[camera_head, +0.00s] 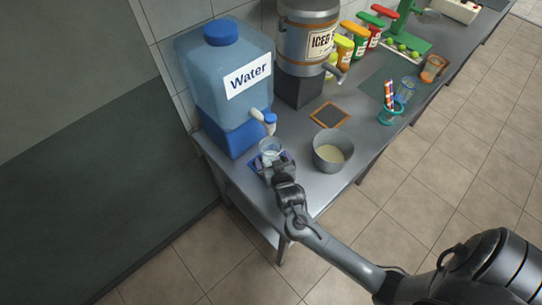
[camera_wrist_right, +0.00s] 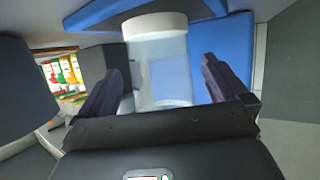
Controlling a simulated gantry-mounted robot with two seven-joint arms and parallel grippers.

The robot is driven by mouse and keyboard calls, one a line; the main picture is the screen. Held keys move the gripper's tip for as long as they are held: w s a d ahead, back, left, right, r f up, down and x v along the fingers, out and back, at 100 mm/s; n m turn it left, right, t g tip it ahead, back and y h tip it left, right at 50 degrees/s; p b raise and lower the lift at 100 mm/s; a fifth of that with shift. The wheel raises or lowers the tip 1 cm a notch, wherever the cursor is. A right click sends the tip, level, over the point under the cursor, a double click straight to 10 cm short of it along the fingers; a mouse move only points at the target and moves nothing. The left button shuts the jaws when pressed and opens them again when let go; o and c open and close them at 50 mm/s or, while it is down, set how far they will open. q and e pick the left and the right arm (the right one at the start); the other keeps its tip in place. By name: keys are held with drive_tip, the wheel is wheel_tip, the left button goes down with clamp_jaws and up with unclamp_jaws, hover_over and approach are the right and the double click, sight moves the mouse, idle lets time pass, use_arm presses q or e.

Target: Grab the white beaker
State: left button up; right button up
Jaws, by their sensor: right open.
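The beaker (camera_head: 270,147) is a clear, whitish cup on the steel counter, below the tap of the water dispenser. In the right wrist view the beaker (camera_wrist_right: 160,75) looks translucent with a white rim and fills the middle. My right gripper (camera_head: 278,166) is at the near side of the beaker. In the right wrist view my right gripper (camera_wrist_right: 165,62) is open, with one finger on each side of the beaker. A gap shows between the right-hand finger and the beaker; contact on the other side is hard to tell. My left gripper is not in view.
The blue water dispenser (camera_head: 225,80) with its tap (camera_head: 264,120) stands behind the beaker. A metal pot (camera_head: 333,150) stands to the right. An iced-drink urn (camera_head: 308,35), a small framed board (camera_head: 330,115) and a cup of straws (camera_head: 390,112) are farther along the counter.

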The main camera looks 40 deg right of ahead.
drive_tip(key=shift+w+d+f, duration=0.2)
drive_tip(key=shift+w, duration=0.25)
drive_tip(key=c, duration=1.1)
drive_tip(key=shift+c, duration=0.5)
drive_tip(key=shift+r, duration=0.2)
